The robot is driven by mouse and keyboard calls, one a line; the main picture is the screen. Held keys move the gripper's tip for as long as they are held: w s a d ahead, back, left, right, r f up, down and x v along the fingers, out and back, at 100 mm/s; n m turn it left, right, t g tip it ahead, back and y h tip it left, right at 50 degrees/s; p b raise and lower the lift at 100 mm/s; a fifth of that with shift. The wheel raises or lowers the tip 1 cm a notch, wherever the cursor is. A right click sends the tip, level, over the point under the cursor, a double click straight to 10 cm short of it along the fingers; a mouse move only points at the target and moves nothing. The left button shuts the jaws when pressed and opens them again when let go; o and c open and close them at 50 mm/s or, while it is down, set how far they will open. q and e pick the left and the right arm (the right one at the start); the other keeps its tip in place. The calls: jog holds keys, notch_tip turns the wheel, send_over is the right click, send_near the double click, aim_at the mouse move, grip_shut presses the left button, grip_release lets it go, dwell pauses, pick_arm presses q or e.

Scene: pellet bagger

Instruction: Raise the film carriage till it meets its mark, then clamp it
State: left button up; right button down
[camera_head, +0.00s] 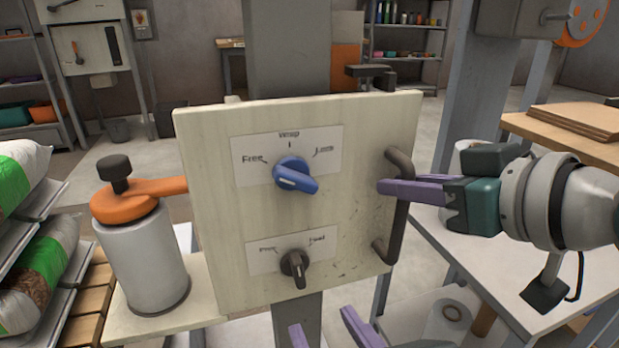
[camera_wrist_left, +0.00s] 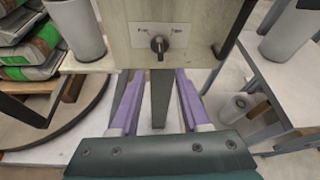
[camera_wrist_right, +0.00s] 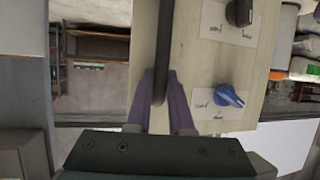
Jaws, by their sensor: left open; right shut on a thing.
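The film carriage (camera_head: 220,215) is a cream upright panel on a grey column (camera_head: 287,50). A black knob (camera_head: 295,266) below points down. A dark handle (camera_head: 401,215) is on the panel's right side. My right gripper (camera_head: 384,187) is shut on the handle's bar, also in the right wrist view (camera_wrist_right: 160,80). My left gripper (camera_head: 325,325) is open and empty, below the panel. I cannot make out the height mark.
A grey cylinder with an orange arm (camera_head: 140,250) stands left of the panel. Bags on trays (camera_head: 35,255) are at far left. A white table (camera_head: 480,255) and a wooden bench with boards (camera_head: 580,122) are at right. Film rolls (camera_head: 450,315) lie low at right.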

aim_at(298, 266)
pick_arm(q)
jog(key=shift+v, duration=0.95)
jog(key=x, duration=0.4)
jog(key=r+x, duration=0.1)
jog(key=x, duration=0.3)
jog(key=r+x, duration=0.1)
jog(key=x, duration=0.2)
jog(key=shift+w+a+f, duration=0.2)
jog(key=shift+w+a, duration=0.15)
jog(key=shift+w, duration=0.35)
jog(key=shift+c, duration=0.2)
grip_shut()
